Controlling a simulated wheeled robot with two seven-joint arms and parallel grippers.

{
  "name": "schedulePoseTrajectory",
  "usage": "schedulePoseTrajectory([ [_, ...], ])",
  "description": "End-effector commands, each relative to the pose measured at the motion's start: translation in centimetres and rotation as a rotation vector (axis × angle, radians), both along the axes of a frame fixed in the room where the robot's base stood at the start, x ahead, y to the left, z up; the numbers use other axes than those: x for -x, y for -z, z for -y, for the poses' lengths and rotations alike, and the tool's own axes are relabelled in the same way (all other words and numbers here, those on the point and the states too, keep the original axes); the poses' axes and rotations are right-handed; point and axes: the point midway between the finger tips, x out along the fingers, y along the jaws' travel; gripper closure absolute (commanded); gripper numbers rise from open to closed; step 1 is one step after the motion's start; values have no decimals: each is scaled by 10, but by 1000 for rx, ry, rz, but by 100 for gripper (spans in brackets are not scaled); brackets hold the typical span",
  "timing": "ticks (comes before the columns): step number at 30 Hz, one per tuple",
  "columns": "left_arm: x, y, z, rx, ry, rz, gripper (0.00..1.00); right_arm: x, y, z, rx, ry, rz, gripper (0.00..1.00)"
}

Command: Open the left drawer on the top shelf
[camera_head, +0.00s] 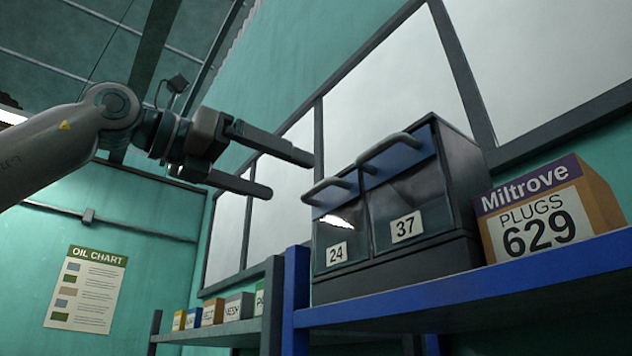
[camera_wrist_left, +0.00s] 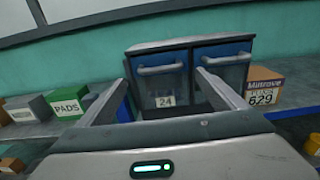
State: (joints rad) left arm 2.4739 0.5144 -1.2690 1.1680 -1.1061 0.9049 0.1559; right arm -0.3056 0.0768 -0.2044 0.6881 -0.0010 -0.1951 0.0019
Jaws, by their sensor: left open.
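The drawer unit stands on the blue top shelf (camera_head: 480,290) and has two drawers side by side. The left drawer (camera_head: 334,238), labelled 24, has a grey bar handle (camera_head: 328,186) at its top and looks closed. The right drawer (camera_head: 408,205), labelled 37, has a similar handle and looks closed. My left gripper (camera_head: 290,175) is open and empty, to the left of the left handle and apart from it. In the left wrist view the left handle (camera_wrist_left: 161,69) shows between the two fingers, beyond their tips. My right gripper is not in view.
A Miltrove plugs box (camera_head: 540,212), marked 629, stands right of the drawer unit. Several small boxes (camera_head: 212,311) sit on a shelf farther left. A window is behind the unit, and an oil chart (camera_head: 85,290) hangs on the wall.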

Motion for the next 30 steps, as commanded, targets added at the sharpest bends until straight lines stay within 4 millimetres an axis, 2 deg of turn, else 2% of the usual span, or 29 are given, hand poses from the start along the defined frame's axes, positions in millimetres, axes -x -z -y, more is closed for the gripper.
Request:
schedulePoseTrajectory([
  [6, -18, -2, 26, -2, 0, -2, 11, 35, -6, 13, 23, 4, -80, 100],
  [12, -37, -2, 51, -2, -1, -2, 11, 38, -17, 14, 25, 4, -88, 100],
  [17, -46, -1, 63, -1, -1, -1, 11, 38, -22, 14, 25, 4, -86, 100],
  [29, -49, 0, 67, 0, -1, 0, 11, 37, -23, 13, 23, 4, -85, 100],
  [30, -49, 0, 67, 0, -1, 0, 13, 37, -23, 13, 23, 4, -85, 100],
])
